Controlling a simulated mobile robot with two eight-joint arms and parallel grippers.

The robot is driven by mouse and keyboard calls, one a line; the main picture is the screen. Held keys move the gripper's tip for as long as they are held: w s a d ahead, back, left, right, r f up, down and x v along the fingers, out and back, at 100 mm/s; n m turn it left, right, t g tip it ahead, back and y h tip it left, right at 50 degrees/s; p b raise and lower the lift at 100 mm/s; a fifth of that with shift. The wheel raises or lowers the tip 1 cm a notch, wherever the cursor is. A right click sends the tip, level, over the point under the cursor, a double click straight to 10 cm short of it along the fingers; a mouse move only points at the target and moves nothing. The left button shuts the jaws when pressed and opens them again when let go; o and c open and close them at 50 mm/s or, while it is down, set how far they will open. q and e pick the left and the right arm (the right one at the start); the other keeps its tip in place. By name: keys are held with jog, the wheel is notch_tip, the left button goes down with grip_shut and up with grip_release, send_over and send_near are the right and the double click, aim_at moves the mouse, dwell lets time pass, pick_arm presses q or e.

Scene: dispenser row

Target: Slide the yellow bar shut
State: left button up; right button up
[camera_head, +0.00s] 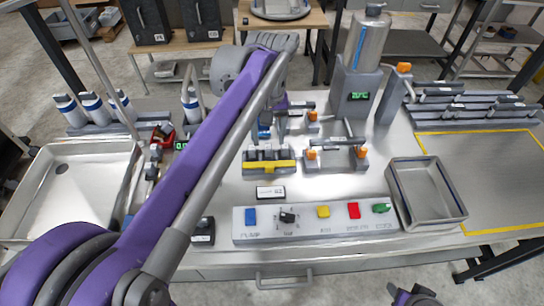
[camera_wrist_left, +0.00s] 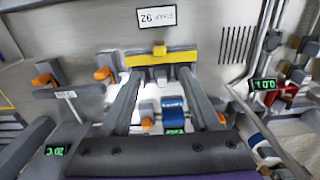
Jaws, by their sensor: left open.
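The yellow bar (camera_head: 268,166) lies across a grey slotted holder (camera_head: 256,155) on the metal bench, behind a small white label. In the left wrist view the yellow bar (camera_wrist_left: 160,58) spans the holder, with a small yellow knob at its middle. My left gripper (camera_head: 272,128) is behind the holder in the head view. In the left wrist view its two grey fingers (camera_wrist_left: 160,82) are spread and point toward the bar, with nothing held between them. I cannot tell whether the fingertips touch the holder. A small purple and grey part of my right arm (camera_head: 415,296) shows at the bottom edge.
A button panel (camera_head: 315,219) is in front of the holder, with a metal tray (camera_head: 427,190) at its right. Orange-tipped clamps (camera_head: 336,155) stand right of the holder, below a dispenser (camera_head: 357,85). A larger tray (camera_head: 65,190) is at the left.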

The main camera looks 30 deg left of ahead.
aim_at(269, 165)
pick_arm(q)
notch_tip(269, 165, down, 10)
jog(key=shift+s+f+b, duration=0.1)
jog(key=shift+f+b, duration=0.05)
jog(key=shift+b, duration=0.15)
jog(key=shift+c, duration=0.3)
grip_shut()
